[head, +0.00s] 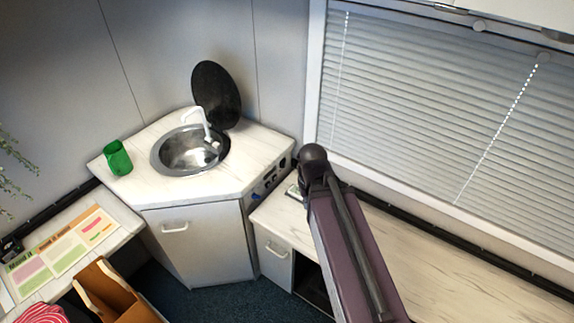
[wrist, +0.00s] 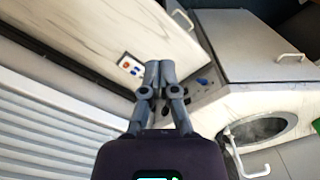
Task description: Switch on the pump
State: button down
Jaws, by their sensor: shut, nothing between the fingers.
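No control in view is legibly marked as the pump's. A control panel (head: 270,178) with dark knobs or sockets and a blue part (head: 256,196) is on the right side of the sink cabinet. The panel and its blue part (wrist: 203,82) also show in the wrist view, right of my gripper. A small white plate (wrist: 129,66) with red and blue marks lies on the pale worktop, left of the fingertips. My gripper (wrist: 160,64) is shut and empty, its fingers together; contact with anything cannot be told. In the head view my arm hides it.
The sink (head: 190,150) has a white tap (head: 205,122) and a raised black lid (head: 217,95). A green cup (head: 118,157) stands left of it. The worktop (head: 450,250) runs right below the window blinds (head: 430,110) and is mostly clear. A wooden holder (head: 115,290) is lower left.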

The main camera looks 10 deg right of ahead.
jog(key=w+d+f+m+t+b, duration=0.2)
jog(key=w+f+m+t+b, duration=0.3)
jog(key=b, duration=0.8)
jog(key=w+d+f+m+t+h+b, duration=0.1)
jog(key=w+f+m+t+b, duration=0.4)
jog(key=w+f+b, duration=0.7)
jog(key=w+d+f+m+t+h+b, duration=0.1)
jog(key=w+d+f+m+t+b, duration=0.2)
jog(key=w+b, duration=0.8)
notch_tip(320, 180, down, 6)
jog(key=shift+w+r+m+t+b, duration=0.15)
jog(key=shift+m+t+b, duration=0.45)
jog(key=shift+m+b, duration=0.5)
jog(key=shift+s+r+m+t+b, duration=0.1)
jog(key=shift+m+t+b, duration=0.5)
jog(key=shift+m+b, duration=0.5)
jog(key=w+f+t+b, duration=0.1)
jog(key=b, duration=0.2)
jog(key=w+f+m+t+b, duration=0.1)
jog(key=b, duration=0.2)
jog(key=shift+a+f+y, duration=0.2)
jog(key=shift+a+y, duration=0.15)
jog(key=shift+y, duration=0.05)
jog(key=b, duration=0.1)
jog(key=f+t+b, duration=0.1)
jog(key=b, duration=0.1)
jog(key=shift+w+a+m+t+y, duration=0.3)
jog(key=shift+w+a+m+y, duration=0.05)
jog(key=shift+w+m+y, duration=0.05)
jog(key=shift+w, duration=0.2)
